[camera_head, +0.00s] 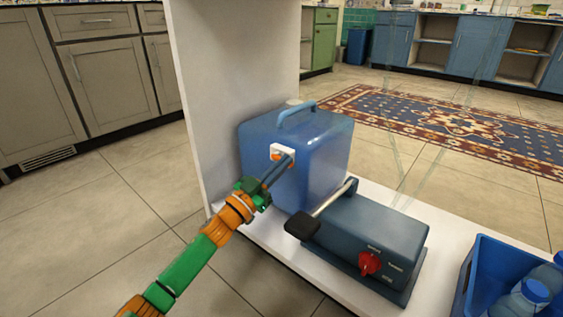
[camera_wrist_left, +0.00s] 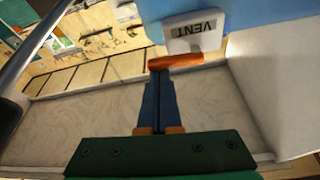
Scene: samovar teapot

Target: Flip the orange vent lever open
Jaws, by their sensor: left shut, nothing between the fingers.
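The blue tank (camera_head: 325,150) stands on a white surface and has a handle on top. A white vent plate (camera_head: 277,148) is on its front face, and it reads "VENT" upside down in the left wrist view (camera_wrist_left: 195,28). The orange vent lever (camera_wrist_left: 182,61) lies roughly crosswise just below the plate in that view; in the head view only a little orange shows (camera_head: 276,156). My left gripper (camera_head: 290,160) is shut and empty, its tips (camera_wrist_left: 160,70) at the lever's left end. I cannot tell whether they touch it. My right gripper is out of view.
A blue-grey box (camera_head: 365,235) with a red knob (camera_head: 369,263) and a black-ended lever (camera_head: 303,225) stands in front of the tank. A blue crate (camera_head: 490,250) with bottles is at right. A white upright panel (camera_head: 225,90) rises at the tank's left.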

